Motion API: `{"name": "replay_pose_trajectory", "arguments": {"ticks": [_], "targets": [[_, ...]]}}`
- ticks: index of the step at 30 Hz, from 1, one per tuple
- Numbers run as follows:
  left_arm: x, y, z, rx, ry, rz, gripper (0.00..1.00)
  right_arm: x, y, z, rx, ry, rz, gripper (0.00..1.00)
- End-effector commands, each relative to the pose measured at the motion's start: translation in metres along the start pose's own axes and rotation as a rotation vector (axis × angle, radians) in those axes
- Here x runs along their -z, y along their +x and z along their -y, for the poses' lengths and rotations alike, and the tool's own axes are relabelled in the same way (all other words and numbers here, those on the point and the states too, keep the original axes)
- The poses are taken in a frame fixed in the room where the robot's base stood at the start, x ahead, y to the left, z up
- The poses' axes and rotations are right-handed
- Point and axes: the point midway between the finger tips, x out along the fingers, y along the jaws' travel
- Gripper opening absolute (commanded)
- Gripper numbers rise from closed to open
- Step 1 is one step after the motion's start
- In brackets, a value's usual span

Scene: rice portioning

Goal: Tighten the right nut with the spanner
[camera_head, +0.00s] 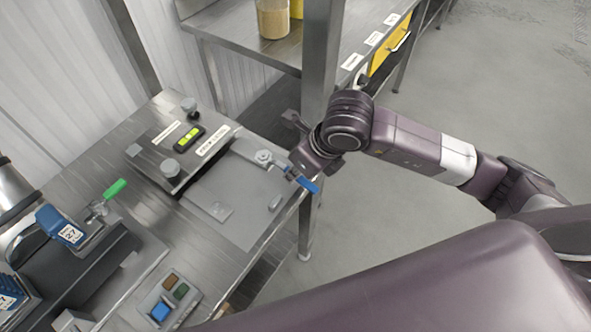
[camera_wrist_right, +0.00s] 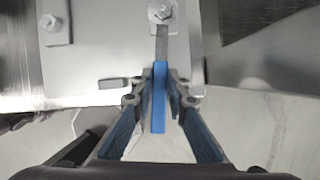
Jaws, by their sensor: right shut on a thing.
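My right gripper (camera_wrist_right: 160,88) is shut on the blue handle of the spanner (camera_wrist_right: 159,105). In the head view it is over the right edge of the bench (camera_head: 303,172), and the spanner's blue end (camera_head: 308,185) sticks out past it. The spanner's grey shank points to the right nut (camera_wrist_right: 161,12), which also shows in the head view (camera_head: 264,157). The spanner's head meets the nut's near side; I cannot tell whether its jaw is around it. My left gripper is not in view.
A grey box with knobs and a green level (camera_head: 189,138) stands behind the plate. A metal post (camera_head: 318,60) rises close behind my right gripper.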

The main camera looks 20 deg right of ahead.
Motion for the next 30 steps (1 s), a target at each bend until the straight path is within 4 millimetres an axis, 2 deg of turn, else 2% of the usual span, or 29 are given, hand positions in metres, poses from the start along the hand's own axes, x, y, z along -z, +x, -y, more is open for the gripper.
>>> {"name": "replay_pose_trajectory", "arguments": {"ticks": [10, 21, 30], "targets": [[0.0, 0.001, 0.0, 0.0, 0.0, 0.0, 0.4, -0.001, 0.0, -0.003, 0.004, 0.013, 0.002, 0.0], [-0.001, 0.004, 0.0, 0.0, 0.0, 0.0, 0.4, -0.002, 0.0, -0.017, 0.058, 0.138, 0.003, 0.0], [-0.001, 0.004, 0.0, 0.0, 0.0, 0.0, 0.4, -0.002, 0.0, -0.017, 0.062, 0.145, 0.002, 0.0]]}}
